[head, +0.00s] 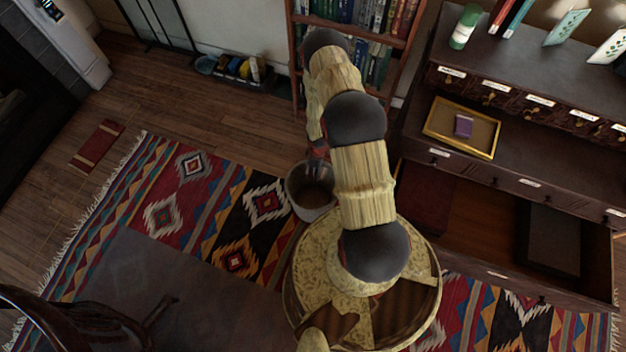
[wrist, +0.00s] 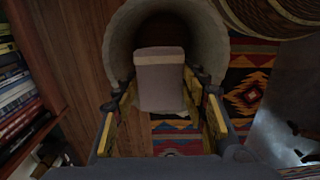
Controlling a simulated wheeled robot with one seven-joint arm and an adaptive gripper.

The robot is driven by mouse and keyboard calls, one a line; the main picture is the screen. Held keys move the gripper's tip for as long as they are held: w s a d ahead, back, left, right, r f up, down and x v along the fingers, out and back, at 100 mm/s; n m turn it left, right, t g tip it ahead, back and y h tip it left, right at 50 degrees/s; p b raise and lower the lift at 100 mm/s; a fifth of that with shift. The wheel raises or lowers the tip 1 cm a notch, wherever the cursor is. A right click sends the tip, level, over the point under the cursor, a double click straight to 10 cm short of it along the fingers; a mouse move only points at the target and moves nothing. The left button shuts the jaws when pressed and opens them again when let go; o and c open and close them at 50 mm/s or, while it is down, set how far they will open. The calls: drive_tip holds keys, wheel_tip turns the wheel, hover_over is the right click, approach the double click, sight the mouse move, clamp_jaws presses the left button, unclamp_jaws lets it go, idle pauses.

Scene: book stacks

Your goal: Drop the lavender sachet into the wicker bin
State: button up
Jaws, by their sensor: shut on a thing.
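The lavender sachet (wrist: 160,82) is a dull mauve-grey block with a paler upper edge. My gripper (wrist: 162,95) is shut on it, one yellow-padded finger on each side. The bin (wrist: 120,48) is a grey round vessel whose dark mouth shows beyond the sachet; the sachet's far end overlaps the mouth in the wrist view. I cannot tell the height between them. In the head view the bin (head: 301,202) stands on the rug just beside my arm, with its inside visible. My gripper is mostly hidden behind the arm there.
A small purple block (head: 463,125) lies in a yellow-rimmed tray (head: 434,128) on the dark drawer cabinet (head: 420,75) at right, with an open drawer below. A bookcase (head: 399,42) stands behind the bin. The patterned rug (head: 215,200) left of the bin is clear.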

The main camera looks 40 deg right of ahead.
wheel_tip(320, 180, down, 6)
drive_tip(key=b, duration=0.4)
drive_tip(key=shift+r, duration=0.2)
drive_tip(key=o, duration=1.1)
drive_tip(key=shift+c, duration=0.2)
drive_tip(key=shift+o, duration=0.2)
drive_tip(key=shift+r, duration=0.1)
wheel_tip(320, 180, up, 11)
drive_tip(key=shift+w+f, duration=0.1)
drive_tip(key=shift+f, duration=0.1)
drive_tip(key=shift+r, duration=0.6)
